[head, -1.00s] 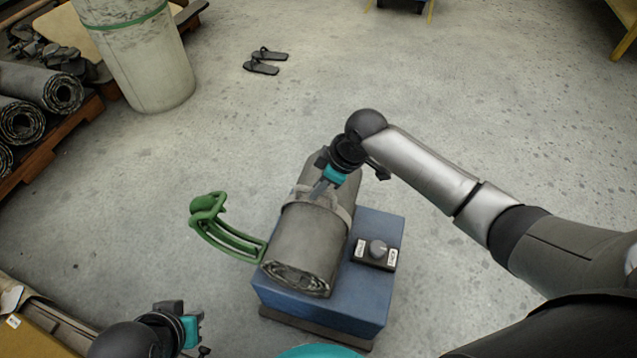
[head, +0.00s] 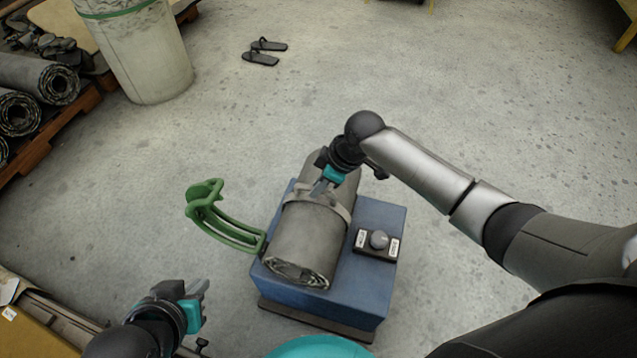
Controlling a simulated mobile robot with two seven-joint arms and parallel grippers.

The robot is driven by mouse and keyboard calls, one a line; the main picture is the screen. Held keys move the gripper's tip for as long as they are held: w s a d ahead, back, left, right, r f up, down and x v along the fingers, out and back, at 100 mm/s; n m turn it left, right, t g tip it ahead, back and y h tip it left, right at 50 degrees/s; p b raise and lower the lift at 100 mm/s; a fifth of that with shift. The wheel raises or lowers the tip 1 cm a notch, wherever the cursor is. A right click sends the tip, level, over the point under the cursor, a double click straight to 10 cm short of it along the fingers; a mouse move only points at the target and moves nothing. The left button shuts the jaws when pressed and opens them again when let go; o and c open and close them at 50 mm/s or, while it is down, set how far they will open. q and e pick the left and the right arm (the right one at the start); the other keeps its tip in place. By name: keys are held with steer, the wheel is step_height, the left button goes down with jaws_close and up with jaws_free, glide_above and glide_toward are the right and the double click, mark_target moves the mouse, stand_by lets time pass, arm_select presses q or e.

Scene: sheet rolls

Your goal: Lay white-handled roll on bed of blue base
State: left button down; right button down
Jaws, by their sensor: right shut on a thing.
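The grey sheet roll (head: 303,240) with a pale strap handle (head: 338,208) lies lengthwise over the left part of the blue base (head: 358,290). Its spiral end faces me. Whether its underside fully touches the base cannot be told. My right gripper (head: 322,190) is shut on the pale handle at the top of the roll and partly covers the roll's far end. My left gripper (head: 197,289) is apart from the roll at the lower left, and its finger gap is unclear.
A green curved arm (head: 225,225) sticks out left of the base. Dark sandals (head: 262,52), a concrete-like column (head: 145,60) and stacked rolls (head: 40,80) are farther off. The floor right is clear.

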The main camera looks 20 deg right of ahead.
steer(key=shift+w+a+r, duration=0.1)
steer(key=shift+w+r, duration=0.1)
steer(key=shift+w, duration=0.05)
steer(key=c, duration=1.2)
jaws_free()
steer(key=shift+s+f, duration=0.3)
steer(key=o, duration=0.4)
steer(key=shift+c, duration=0.2)
